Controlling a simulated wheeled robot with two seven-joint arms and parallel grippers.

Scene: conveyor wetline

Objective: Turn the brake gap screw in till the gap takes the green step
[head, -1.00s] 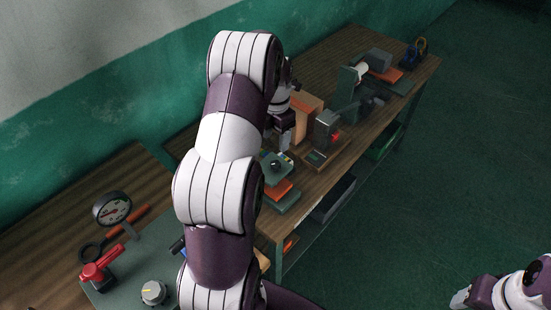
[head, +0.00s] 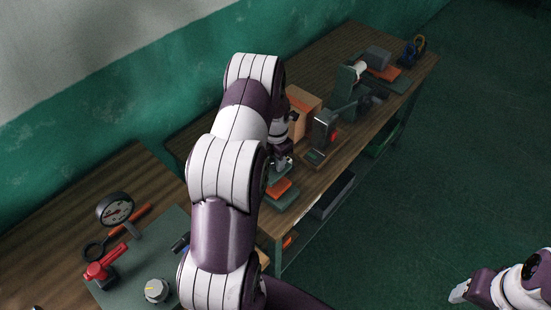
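My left arm reaches across the middle of the head view. My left gripper (head: 281,164) points down at a small bench unit with a green-grey base (head: 283,201) and an orange block (head: 279,187). The gripper and arm cover the top of that unit, so I cannot see whether the fingers touch it or are open. I cannot make out the brake gap screw, the gap or the green step. My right gripper (head: 459,292) is at the lower right, out over the floor, away from the bench; its fingers are too small to read.
A grey upright box with a red mark (head: 325,129) and a cardboard box (head: 303,112) stand close beyond the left gripper. A dark green machine (head: 347,97) is farther along the bench. A dial gauge (head: 115,209) and red clamp (head: 102,264) are at the left. The floor at right is clear.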

